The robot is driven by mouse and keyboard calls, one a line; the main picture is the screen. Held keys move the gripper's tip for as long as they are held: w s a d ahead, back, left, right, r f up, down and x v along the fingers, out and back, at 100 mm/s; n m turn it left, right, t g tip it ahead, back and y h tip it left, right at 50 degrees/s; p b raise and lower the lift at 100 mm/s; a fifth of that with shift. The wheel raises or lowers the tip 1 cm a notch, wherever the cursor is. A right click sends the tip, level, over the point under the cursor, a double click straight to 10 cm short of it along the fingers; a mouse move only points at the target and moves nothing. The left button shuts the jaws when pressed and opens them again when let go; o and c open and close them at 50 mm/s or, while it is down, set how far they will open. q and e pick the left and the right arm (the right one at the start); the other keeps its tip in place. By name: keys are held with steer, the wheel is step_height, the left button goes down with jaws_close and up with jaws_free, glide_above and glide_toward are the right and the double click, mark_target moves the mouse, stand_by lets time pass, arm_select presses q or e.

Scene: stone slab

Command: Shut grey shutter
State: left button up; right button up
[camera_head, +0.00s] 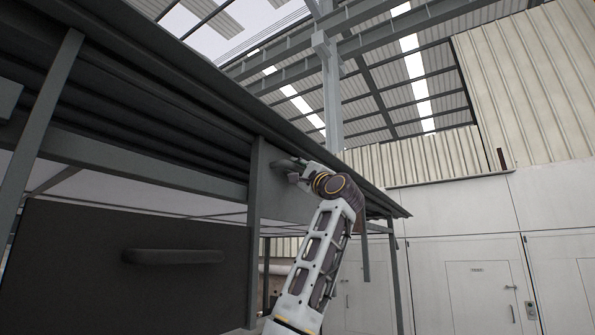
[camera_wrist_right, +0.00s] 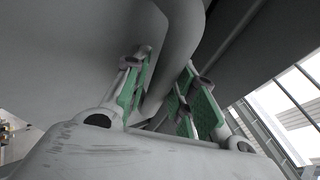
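A grey shutter panel (camera_head: 285,201) with a grey handle (camera_head: 287,163) is in the head view, under the sloping roof edge. The handle shows in the right wrist view as a thick curved grey bar (camera_wrist_right: 182,70). My right gripper (camera_head: 297,172) is up at this handle. In the right wrist view the two green-padded fingers (camera_wrist_right: 167,82) stand on either side of the bar. The bar lies between them, but I cannot tell whether both pads press on it. My left gripper is in neither view.
A dark panel (camera_head: 90,258) with a horizontal bar handle (camera_head: 172,257) is at the lower left. Grey posts (camera_head: 254,235) and the dark roof (camera_head: 170,75) frame the stall. White walls with doors (camera_head: 484,297) stand at the right.

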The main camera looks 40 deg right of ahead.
jaws_close()
steer(key=shift+f, duration=0.15)
